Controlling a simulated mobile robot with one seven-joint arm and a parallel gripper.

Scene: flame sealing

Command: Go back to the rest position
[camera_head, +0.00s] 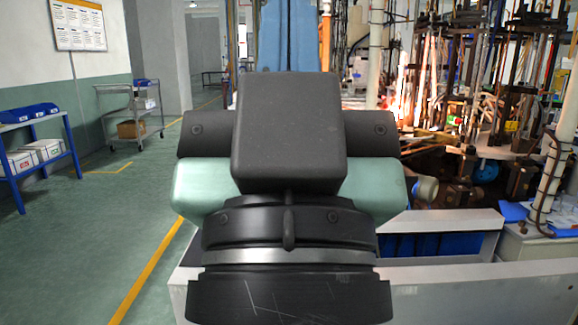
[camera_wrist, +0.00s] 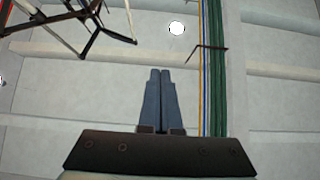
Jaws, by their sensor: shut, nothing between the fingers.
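My gripper shows in the wrist view (camera_wrist: 160,76), with its two blue-grey fingers side by side and touching. It is shut and holds nothing. The wrist view faces a pale ceiling, so the gripper points upward. In the head view, my dark and pale-green arm fills the middle of the picture and stands upright. Blue finger-like parts (camera_head: 289,35) rise at the top of it, and their tips are cut off by the picture's edge. No loose task object is in the gripper.
A machine with glowing flames (camera_head: 403,100) and many rods stands at the right. A grey-white bench (camera_head: 440,222) with a blue inside lies before it. A blue table (camera_head: 40,150) and a grey cart (camera_head: 130,115) stand at the left. The green floor (camera_head: 100,225) there is clear.

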